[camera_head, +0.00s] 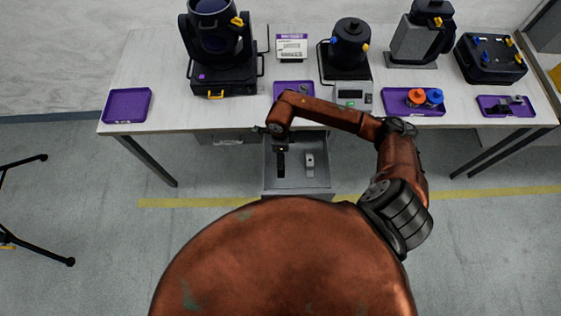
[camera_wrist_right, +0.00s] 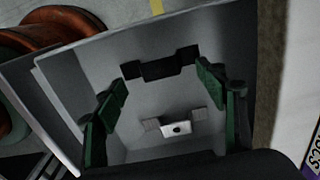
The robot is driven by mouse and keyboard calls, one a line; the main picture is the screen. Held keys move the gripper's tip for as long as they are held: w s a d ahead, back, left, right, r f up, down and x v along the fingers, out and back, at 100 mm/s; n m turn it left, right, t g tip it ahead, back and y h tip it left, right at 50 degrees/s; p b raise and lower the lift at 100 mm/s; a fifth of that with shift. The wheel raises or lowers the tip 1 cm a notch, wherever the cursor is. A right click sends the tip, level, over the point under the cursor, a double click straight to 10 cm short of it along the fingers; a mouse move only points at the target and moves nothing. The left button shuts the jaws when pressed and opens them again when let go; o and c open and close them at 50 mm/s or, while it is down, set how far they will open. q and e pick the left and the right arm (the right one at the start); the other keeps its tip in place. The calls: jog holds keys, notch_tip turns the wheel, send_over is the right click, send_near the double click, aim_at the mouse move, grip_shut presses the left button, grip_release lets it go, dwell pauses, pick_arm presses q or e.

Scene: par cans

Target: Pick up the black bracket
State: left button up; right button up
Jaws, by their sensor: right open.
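The black bracket (camera_head: 281,164) lies in the open grey drawer (camera_head: 295,190) under the table. In the right wrist view the black bracket (camera_wrist_right: 160,68) shows ahead, between and beyond the fingertips of my right gripper (camera_wrist_right: 163,78). That gripper's green-padded fingers are spread wide, with nothing held between them. Whether a fingertip touches the bracket, I cannot tell. In the head view my right gripper (camera_head: 281,143) is over the drawer's back part, mostly hidden by my arm. My left gripper is in neither view.
A light grey bracket (camera_head: 310,164) lies beside the black one in the drawer. The drawer walls (camera_wrist_right: 75,85) stand close around the fingers. The table (camera_head: 180,95) above holds purple trays (camera_head: 127,105), a stage lamp (camera_head: 215,45) and other devices.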

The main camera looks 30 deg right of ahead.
notch_tip(320, 180, down, 4)
jog(key=shift+s+d+f, duration=0.1)
jog(key=shift+s+f, duration=0.05)
jog(key=shift+f, duration=0.05)
jog(key=shift+c, duration=0.7)
jog(key=c, duration=1.2)
jog(key=shift+r, duration=0.1)
